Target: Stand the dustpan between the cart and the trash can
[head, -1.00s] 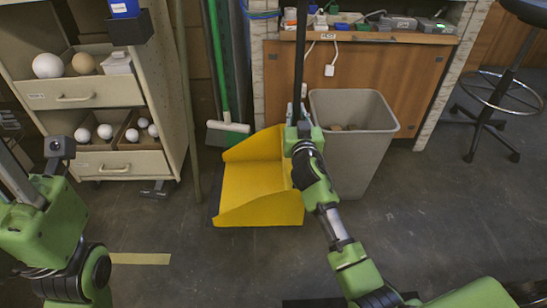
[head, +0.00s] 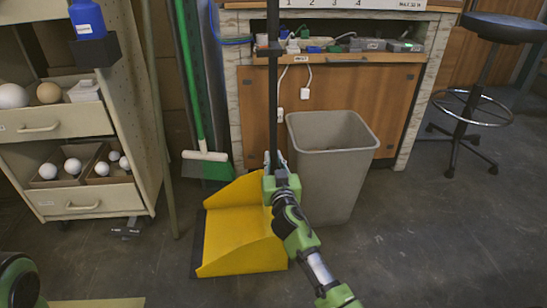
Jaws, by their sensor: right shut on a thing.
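The yellow dustpan (head: 237,238) with a tall black handle (head: 272,95) is upright in the head view, its pan at or close to the floor. My right gripper (head: 274,165) is shut on the handle just above the pan. The grey trash can (head: 345,170) stands right behind and to the right of the dustpan. The beige cart (head: 80,199) with drawers stands to the left, with a gap between it and the pan. My left arm shows only in part at the lower left corner; its gripper is out of view.
A green broom (head: 190,80) and a thin pole (head: 160,120) lean in the gap beside the cart. A wooden cabinet (head: 380,100) stands behind the trash can. A stool (head: 470,110) is at the right. The floor in front is clear.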

